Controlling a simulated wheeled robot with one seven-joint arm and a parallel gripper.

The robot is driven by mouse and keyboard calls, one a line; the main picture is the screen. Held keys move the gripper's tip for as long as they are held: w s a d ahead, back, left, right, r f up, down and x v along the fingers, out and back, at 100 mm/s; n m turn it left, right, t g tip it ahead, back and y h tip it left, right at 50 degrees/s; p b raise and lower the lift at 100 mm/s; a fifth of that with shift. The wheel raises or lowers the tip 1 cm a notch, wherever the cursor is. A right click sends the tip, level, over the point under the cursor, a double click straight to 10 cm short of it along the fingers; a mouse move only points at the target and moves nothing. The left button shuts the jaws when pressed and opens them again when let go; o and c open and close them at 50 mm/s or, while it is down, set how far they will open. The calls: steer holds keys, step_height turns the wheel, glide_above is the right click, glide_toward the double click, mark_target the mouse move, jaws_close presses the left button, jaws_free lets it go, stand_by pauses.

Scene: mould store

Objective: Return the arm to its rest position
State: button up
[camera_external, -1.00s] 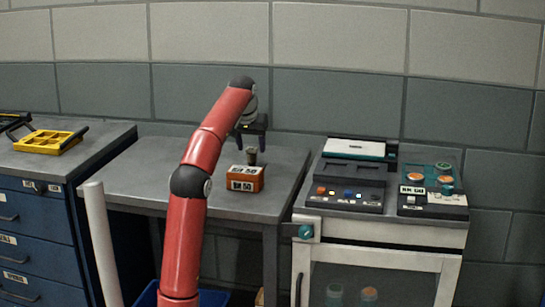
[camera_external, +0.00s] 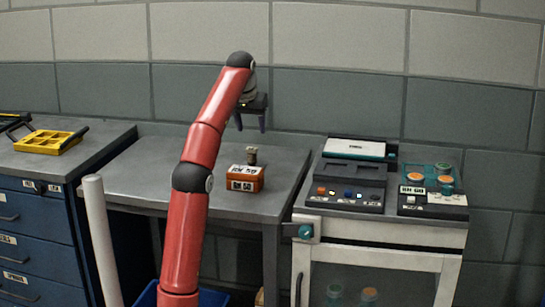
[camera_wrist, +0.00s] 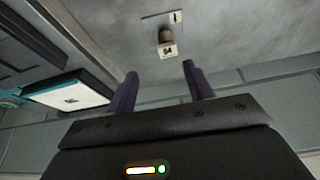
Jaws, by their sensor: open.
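My red arm (camera_external: 203,145) rises from the bottom of the external view and bends over the grey bench. My gripper (camera_external: 250,124) hangs from its end with two dark purple fingers apart and nothing between them. It is above and clear of an orange-red block (camera_external: 245,184) with white labels on the bench. A small dark knob-like piece (camera_external: 252,156) stands upright at the block's back edge. In the wrist view the open fingers (camera_wrist: 160,72) frame empty space.
Right of the bench (camera_external: 130,181) stands a white cabinet (camera_external: 385,232) with control panels (camera_external: 347,193) and a white-lidded box (camera_external: 354,149) on top. A yellow tray (camera_external: 48,142) lies on the blue drawer unit at left. A pale post (camera_external: 101,240) rises in front. The tiled wall is close behind.

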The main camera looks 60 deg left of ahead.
steer(key=s+d+f+m, duration=0.2)
steer(key=d+m, duration=0.1)
steer(key=d, duration=0.5)
steer(key=s+d+f+m+h, duration=0.1)
steer(key=s+d+f+m, duration=0.1)
steer(key=d, duration=0.7)
steer(key=s+d+f+m+h, duration=0.1)
steer(key=d+f+m, duration=0.1)
steer(key=d, duration=0.6)
steer(key=shift+s+d+m+t, duration=0.2)
steer(key=shift+s+m+t, duration=0.2)
steer(key=shift+m, duration=0.5)
steer(key=s+d+f+m, duration=0.2)
steer(key=s+d+f, duration=0.3)
steer(key=f, duration=0.1)
steer(key=s+a+f+n, duration=0.1)
steer(key=s+f, duration=0.2)
steer(key=f, duration=0.5)
steer(key=s+a+f+n+t+h, duration=0.1)
steer(key=s+f, duration=0.1)
steer(key=f, duration=0.6)
steer(key=shift+s+f+t, duration=0.25)
steer(key=shift+s+t, duration=0.05)
steer(key=shift+s, duration=0.1)
